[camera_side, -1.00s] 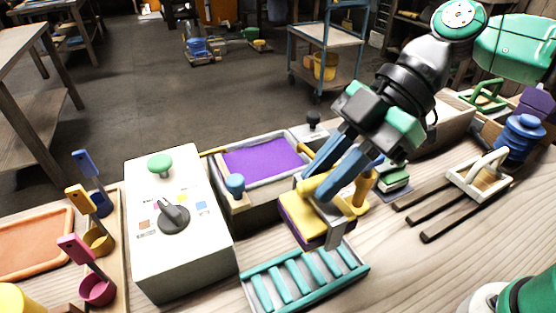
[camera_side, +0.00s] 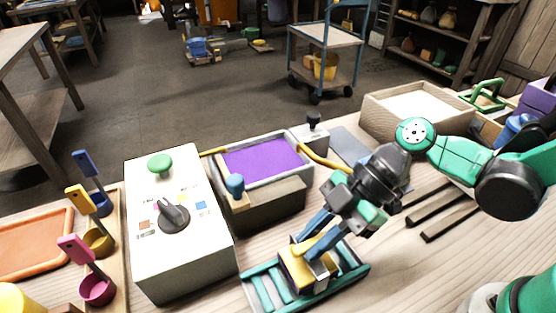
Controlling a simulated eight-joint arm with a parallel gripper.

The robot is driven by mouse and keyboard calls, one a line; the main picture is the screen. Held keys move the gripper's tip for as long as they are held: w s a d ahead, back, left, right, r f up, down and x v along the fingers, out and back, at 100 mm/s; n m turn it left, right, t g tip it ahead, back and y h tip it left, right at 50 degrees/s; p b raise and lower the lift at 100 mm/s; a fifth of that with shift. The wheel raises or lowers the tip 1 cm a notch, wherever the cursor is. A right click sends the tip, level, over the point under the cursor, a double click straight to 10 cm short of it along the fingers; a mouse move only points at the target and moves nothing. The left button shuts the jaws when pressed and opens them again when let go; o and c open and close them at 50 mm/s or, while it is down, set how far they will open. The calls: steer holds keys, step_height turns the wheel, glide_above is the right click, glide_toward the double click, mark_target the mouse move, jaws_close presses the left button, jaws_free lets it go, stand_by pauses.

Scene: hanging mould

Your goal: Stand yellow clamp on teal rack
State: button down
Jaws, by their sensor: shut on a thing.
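The yellow clamp (camera_side: 297,268) has a yellow body with a grey metal part on its right side and a yellow handle on top. It is on or just above the middle of the teal rack (camera_side: 262,291), a slatted frame flat on the bench; I cannot tell whether its full weight rests there. My gripper (camera_side: 318,232) comes down from the upper right with blue fingers shut on the clamp's handle. The clamp and fingers hide the rack's middle slats.
A white control box (camera_side: 180,250) with a green button and dark knob stands left of the rack. A vat with a purple surface (camera_side: 262,158) is behind it. Ladles stand at far left. Dark wooden bars (camera_side: 450,222) lie to the right. Bare bench lies in front.

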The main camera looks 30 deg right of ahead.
steer(key=shift+f, duration=0.25)
steer(key=c, duration=0.8)
jaws_free()
steer(key=v, duration=1.2)
steer(key=shift+w+d+f+m+t+h, duration=0.55)
steer(key=shift+d+m+t+h, duration=0.85)
steer(key=shift+m, duration=1.6)
steer(key=shift+w+d+f+m+t+h, duration=0.15)
steer(key=shift+w+d+m+t+h, duration=0.8)
steer(key=shift+d+m+h, duration=1.4)
steer(key=shift+w+d+f+m+t+h, duration=0.35)
steer(key=shift+w+d+m+t+h, duration=0.6)
steer(key=shift+m, duration=2.7)
steer(key=shift+s+d+t, duration=0.1)
steer(key=shift+s+t, duration=0.2)
steer(key=shift+s, duration=0.05)
